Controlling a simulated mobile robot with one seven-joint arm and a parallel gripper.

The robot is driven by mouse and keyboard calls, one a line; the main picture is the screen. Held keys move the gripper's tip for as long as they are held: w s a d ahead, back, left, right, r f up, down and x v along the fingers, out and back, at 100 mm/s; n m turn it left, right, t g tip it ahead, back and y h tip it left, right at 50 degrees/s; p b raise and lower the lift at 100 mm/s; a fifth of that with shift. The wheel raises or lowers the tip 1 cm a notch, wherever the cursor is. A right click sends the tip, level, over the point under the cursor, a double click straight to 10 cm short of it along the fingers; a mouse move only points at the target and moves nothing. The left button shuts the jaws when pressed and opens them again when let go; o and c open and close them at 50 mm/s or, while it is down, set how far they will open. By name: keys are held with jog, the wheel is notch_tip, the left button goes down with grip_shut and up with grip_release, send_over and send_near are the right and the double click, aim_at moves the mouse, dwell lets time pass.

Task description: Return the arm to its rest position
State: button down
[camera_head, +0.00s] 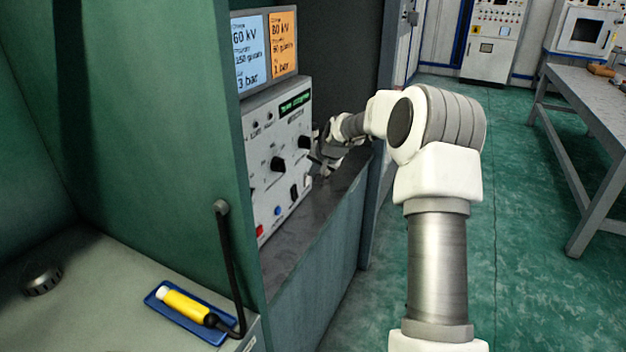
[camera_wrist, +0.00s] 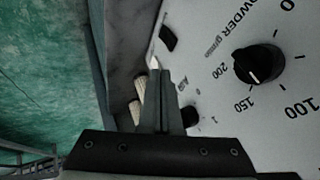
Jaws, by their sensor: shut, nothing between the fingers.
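My gripper (camera_wrist: 156,66) is shut with nothing between its fingers. In the wrist view its fingers point up the picture, in front of the light grey control panel, with a black powder knob (camera_wrist: 259,65) to their right. In the head view my gripper (camera_head: 317,160) is small and partly hidden at the right edge of the control unit (camera_head: 266,150). My arm reaches out from the lower right, bends at a big joint and runs left to the unit. Whether the fingers touch the panel cannot be told.
A dark ledge (camera_head: 300,228) runs below the unit. A green cabinet wall (camera_head: 130,120) stands at left, with a yellow-handled tool (camera_head: 184,305) in a blue tray (camera_head: 213,334). A grey table (camera_head: 590,95) stands at right. Green floor (camera_head: 530,250) between is clear.

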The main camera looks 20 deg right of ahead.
jog(key=shift+v, duration=0.75)
jog(key=shift+a, duration=0.1)
jog(key=s+a+r+n+g+h+p, duration=0.15)
jog(key=s+a+r, duration=0.25)
jog(key=s+r, duration=0.5)
jog(key=s+a+r+n+y+p, duration=0.1)
jog(key=s+a+r+n, duration=0.25)
jog(key=s+r, duration=0.5)
jog(key=s+a+f+n, duration=0.1)
jog(key=s+a, duration=0.1)
jog(key=s, duration=1.1)
jog(key=s+a+f+n, duration=0.1)
jog(key=s+a, duration=0.2)
jog(key=s, duration=1.1)
jog(key=shift+s+a+f+n+g+p, duration=0.3)
jog(key=shift+f+g+p, duration=0.05)
jog(key=shift+f+p, duration=0.05)
